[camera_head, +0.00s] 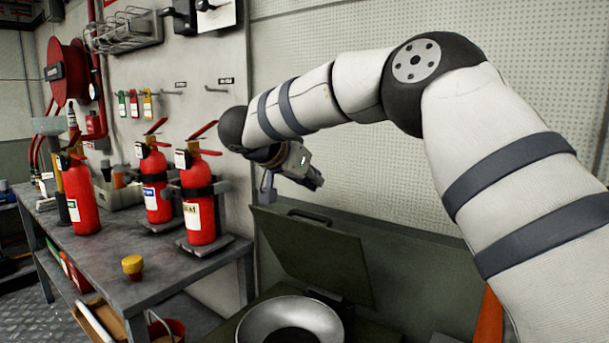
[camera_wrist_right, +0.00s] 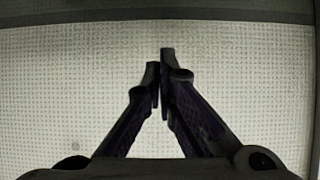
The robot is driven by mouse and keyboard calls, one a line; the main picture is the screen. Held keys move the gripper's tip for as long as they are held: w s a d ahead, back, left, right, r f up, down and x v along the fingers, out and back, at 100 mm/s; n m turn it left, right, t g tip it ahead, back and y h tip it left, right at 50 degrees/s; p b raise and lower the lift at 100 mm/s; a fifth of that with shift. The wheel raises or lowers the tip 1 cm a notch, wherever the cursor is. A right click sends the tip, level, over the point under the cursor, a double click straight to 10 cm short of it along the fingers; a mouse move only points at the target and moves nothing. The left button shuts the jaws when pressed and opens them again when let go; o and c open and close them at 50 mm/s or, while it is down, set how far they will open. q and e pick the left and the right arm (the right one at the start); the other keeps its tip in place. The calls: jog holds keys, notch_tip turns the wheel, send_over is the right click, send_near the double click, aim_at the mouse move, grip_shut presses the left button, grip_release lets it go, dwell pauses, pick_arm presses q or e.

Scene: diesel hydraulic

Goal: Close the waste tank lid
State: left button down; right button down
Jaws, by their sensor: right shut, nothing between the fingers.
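The waste tank lid (camera_head: 315,255) is a dark green flat panel with a handle (camera_head: 309,215) on its upper edge. It stands raised and tilted at the back of the tank, near the wall. In front of it is a round metal funnel-like bowl (camera_head: 258,318) with a dark opening, cut off by the bottom edge. My right gripper (camera_head: 316,182) is above the lid's upper edge and apart from the handle. In the right wrist view its dark fingers (camera_wrist_right: 160,78) are together with nothing between them. My left gripper is out of view.
A metal workbench (camera_head: 110,275) at left carries several red fire extinguishers (camera_head: 200,215) and a small yellow-topped item (camera_head: 133,264). The dotted wall (camera_head: 400,205) stands close behind the lid. My right arm covers much of the right side.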

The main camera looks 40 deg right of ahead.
notch_tip(320, 180, down, 4)
jog(key=shift+a+f+p, duration=0.1)
jog(key=shift+p, duration=0.2)
jog(key=shift+f, duration=0.1)
jog(key=shift+f, duration=0.1)
